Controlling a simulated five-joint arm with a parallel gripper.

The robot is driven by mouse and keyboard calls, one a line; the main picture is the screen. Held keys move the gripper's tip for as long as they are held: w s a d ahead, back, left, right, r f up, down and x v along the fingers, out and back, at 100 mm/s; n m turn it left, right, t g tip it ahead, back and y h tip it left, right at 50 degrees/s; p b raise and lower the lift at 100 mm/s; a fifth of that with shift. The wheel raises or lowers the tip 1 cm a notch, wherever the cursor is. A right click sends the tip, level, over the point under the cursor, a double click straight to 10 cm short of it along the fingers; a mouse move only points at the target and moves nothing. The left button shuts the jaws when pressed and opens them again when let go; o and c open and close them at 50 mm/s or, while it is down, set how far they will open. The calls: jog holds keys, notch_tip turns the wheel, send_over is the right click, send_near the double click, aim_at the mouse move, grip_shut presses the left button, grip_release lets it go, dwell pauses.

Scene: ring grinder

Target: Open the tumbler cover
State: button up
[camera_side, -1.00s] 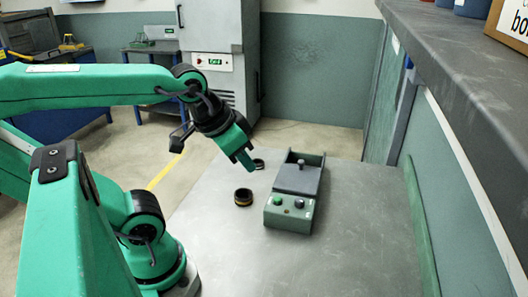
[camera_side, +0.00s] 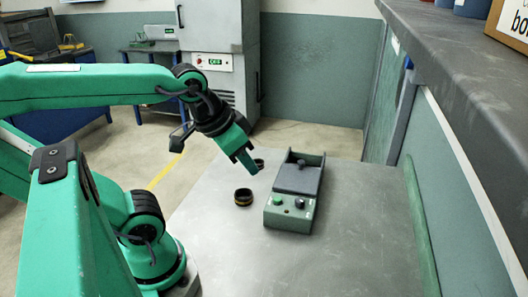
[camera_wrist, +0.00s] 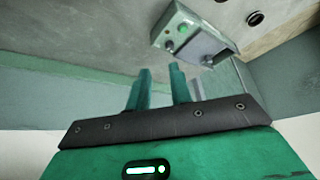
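The grinder (camera_side: 288,214) is a small green box on the metal table. A green and a black knob sit on its front panel. Its dark grey tumbler cover (camera_side: 290,180) lies flat over the rear part, with a small knob (camera_side: 301,163) on top. The grinder also shows in the wrist view (camera_wrist: 172,30), with the cover (camera_wrist: 203,47) at its lower right. My gripper (camera_side: 249,168) hangs left of the cover, apart from it. In the wrist view my gripper (camera_wrist: 160,70) has two green fingers spread with nothing between them.
The table (camera_side: 350,240) is clear in front and to the right. A raised grey counter (camera_side: 470,90) runs along the right.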

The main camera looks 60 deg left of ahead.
jog(key=o, duration=0.3)
jog(key=shift+w, duration=0.1)
jog(key=shift+o, duration=0.3)
jog(key=shift+w+a+r, duration=0.1)
jog(key=shift+w+r, duration=0.05)
jog(key=shift+w, duration=0.05)
jog(key=n+g, duration=0.6)
send_over(301, 161)
notch_tip(301, 161, down, 8)
jog(key=shift+f, duration=3.9)
